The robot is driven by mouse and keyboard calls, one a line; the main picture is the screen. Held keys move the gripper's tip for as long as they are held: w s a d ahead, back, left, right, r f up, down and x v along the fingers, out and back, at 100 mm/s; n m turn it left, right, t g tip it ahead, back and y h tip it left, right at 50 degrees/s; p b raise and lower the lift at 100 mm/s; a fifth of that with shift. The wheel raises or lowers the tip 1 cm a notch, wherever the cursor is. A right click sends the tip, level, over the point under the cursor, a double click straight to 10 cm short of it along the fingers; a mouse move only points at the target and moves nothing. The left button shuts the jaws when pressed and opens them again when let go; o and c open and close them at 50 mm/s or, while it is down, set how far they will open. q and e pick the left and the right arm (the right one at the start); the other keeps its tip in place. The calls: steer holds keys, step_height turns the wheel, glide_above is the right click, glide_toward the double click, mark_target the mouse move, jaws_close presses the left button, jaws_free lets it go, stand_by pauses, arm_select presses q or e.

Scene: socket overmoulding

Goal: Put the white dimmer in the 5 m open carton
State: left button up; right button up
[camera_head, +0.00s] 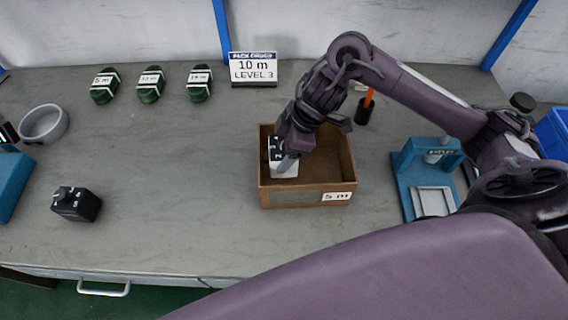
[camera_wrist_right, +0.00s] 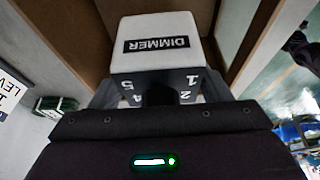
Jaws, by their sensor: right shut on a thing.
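The white dimmer (camera_head: 284,170) is inside the left part of the open brown carton (camera_head: 290,195), which carries a "5 m" label. My right gripper (camera_head: 286,158) reaches down into the carton from above and is shut on the dimmer. In the right wrist view the dimmer (camera_wrist_right: 160,45) shows its DIMMER label and numbers, held between the fingers, with the carton's walls around it. Whether its underside touches the carton floor is hidden. My left gripper is not in view.
A black dimmer-like box (camera_head: 76,204) and a grey bowl (camera_head: 44,123) stand at left. Several green coils (camera_head: 150,85) lie at the back beside a "10 m LEVEL 3" sign (camera_head: 254,69). A blue press (camera_head: 428,175) stands right of the carton. The table between black box and carton is clear.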

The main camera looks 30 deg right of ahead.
steer(key=shift+f, duration=0.9)
step_height(320, 180, down, 4)
steer(key=shift+r+b, duration=0.15)
steer(key=shift+b, duration=0.35)
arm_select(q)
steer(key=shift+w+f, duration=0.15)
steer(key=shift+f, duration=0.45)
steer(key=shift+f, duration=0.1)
arm_select(e)
steer(key=o, duration=1)
arm_select(q)
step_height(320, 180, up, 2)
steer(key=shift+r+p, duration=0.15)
steer(key=shift+p, duration=0.95)
arm_select(e)
steer(key=v, duration=1.2)
